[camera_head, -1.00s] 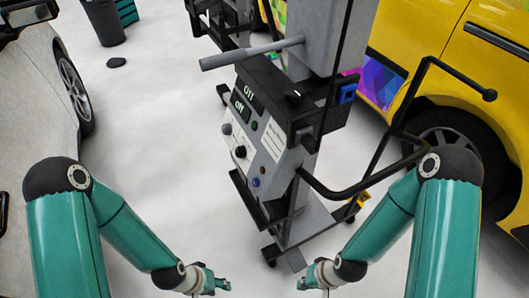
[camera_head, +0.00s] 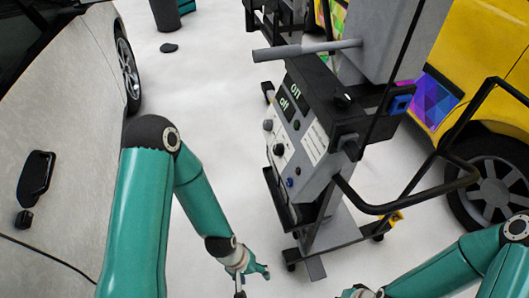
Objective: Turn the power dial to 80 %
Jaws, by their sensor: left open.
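A grey control panel (camera_head: 305,165) faces left on a wheeled machine. It has a black knob (camera_head: 278,150) at its lower middle and another round knob (camera_head: 268,125) at its left edge. I cannot read which is the power dial or its setting. Two small displays (camera_head: 290,97) with green characters sit above them. My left gripper (camera_head: 254,280) is open and empty, below and left of the panel, well apart from it. My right gripper (camera_head: 355,292) is at the bottom edge, largely cut off, and its jaws cannot be made out.
A grey bar (camera_head: 305,50) juts left above the panel. A black bent handle (camera_head: 415,200) reaches out on the machine's right. A grey car (camera_head: 70,170) stands at left and a yellow vehicle (camera_head: 480,75) at right. Pale floor is free left of the machine.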

